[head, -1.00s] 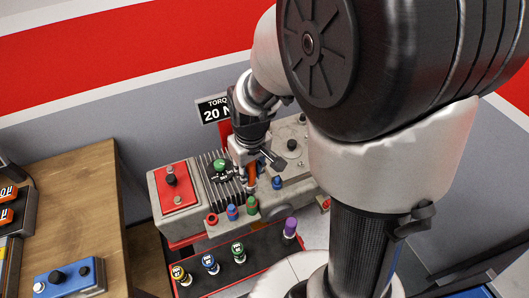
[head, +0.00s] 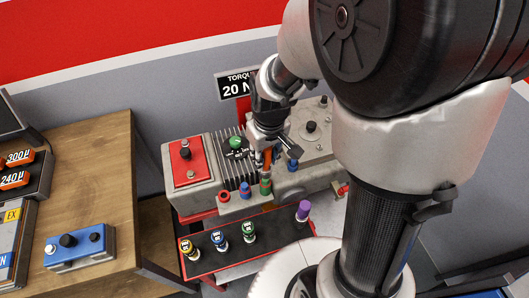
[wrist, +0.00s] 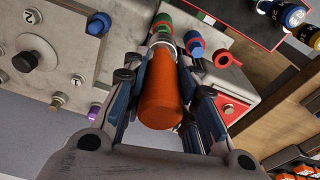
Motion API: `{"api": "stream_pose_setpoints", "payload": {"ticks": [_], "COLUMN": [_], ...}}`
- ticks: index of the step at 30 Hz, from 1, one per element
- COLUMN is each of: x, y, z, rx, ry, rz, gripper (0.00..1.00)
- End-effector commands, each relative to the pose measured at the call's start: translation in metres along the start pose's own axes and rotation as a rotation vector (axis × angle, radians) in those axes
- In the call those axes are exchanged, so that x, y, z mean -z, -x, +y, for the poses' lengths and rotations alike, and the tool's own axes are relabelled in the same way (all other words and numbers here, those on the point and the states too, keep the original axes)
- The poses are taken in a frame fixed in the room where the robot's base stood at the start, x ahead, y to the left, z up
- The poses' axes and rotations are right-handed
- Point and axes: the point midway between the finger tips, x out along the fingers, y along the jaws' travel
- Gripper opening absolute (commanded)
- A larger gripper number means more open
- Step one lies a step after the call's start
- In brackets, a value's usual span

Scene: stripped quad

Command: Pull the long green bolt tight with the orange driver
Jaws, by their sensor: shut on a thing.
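My gripper (head: 268,150) is shut on the orange driver (wrist: 160,92), which also shows in the head view (head: 267,160). In the wrist view, the driver's silver end points at the long green bolt (wrist: 162,21), and the two overlap. I cannot tell whether the driver is seated on the bolt or just above it. In the head view the green bolt (head: 265,187) stands at the front edge of the grey engine block (head: 205,198), right below the driver.
A blue bolt (head: 245,190) and a red ring (head: 224,196) stand left of the green bolt; another blue bolt (head: 292,165) is at its right. A dark tray (head: 205,266) in front holds yellow, blue, green and purple-topped pieces. A wooden bench (head: 85,190) is at left.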

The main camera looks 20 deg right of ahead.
Motion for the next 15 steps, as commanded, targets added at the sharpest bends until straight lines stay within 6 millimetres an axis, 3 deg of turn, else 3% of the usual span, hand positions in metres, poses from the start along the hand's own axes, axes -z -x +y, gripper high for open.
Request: {"api": "stream_pose_setpoints", "payload": {"ticks": [6, 15], "x": [-0.002, -0.002], "y": [-0.018, -0.018], "z": [0.000, -0.001], "rx": [0.002, 0.025], "ry": [0.017, 0.213], "rz": [0.002, 0.002], "gripper": [0.00, 0.00]}}
